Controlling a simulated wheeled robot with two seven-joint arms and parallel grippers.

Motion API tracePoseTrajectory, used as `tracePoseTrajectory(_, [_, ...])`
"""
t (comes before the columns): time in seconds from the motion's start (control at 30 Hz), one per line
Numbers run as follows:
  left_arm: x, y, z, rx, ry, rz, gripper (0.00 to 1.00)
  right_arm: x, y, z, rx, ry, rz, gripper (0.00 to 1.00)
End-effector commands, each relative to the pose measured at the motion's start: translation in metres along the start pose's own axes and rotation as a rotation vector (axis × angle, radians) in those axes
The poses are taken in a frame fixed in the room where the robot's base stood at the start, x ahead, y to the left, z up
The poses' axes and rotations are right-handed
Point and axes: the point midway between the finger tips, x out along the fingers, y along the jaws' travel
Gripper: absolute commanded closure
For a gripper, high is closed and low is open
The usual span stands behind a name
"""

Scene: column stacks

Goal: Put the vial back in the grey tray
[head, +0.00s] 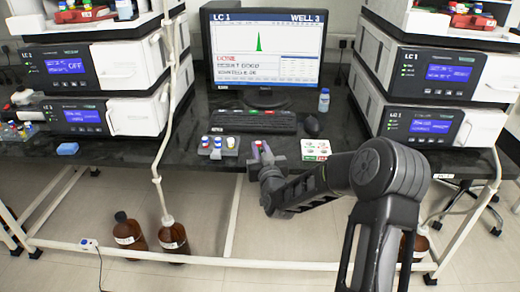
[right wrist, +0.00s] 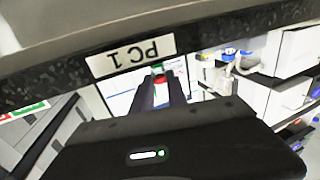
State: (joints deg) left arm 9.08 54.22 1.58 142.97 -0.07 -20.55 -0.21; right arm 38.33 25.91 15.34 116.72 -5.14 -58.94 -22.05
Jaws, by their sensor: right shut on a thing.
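The grey tray (head: 217,152) stands near the front edge of the dark bench, below the keyboard. Several small capped vials, some blue and one red, show in it. My right gripper (head: 264,156) is just right of the tray at the bench's front edge, shut on a red-capped vial (head: 258,145). The red cap of this vial also shows between the two dark fingers in the right wrist view (right wrist: 158,80). The vial's lower part is hidden by the fingers. My left gripper is not in view.
A white plate with red and green marks (head: 316,150) lies right of the gripper. Behind are the keyboard (head: 254,122), mouse (head: 311,124) and monitor (head: 265,50). LC stacks flank the bench. A white pole (head: 158,160) rises left of the tray.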

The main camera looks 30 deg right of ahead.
Motion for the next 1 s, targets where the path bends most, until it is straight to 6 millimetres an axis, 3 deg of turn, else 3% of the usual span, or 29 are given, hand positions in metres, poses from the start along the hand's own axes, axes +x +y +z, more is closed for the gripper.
tracePoseTrajectory(0.33, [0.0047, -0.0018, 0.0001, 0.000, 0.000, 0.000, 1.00, 0.0001, 0.0000, 0.0031, 0.000, 0.001, 0.000, 1.00])
tracePoseTrajectory(0.37, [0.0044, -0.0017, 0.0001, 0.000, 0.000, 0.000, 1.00, 0.0001, 0.0001, 0.0027, 0.000, 0.001, 0.000, 0.81])
tracePoseTrajectory(0.63, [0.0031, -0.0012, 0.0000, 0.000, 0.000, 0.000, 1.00, 0.0001, 0.0001, 0.0015, 0.000, 0.001, 0.000, 0.60])
tracePoseTrajectory(1.0, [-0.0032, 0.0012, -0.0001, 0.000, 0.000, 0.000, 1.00, 0.0002, 0.0001, -0.0041, 0.000, 0.001, 0.000, 0.60])
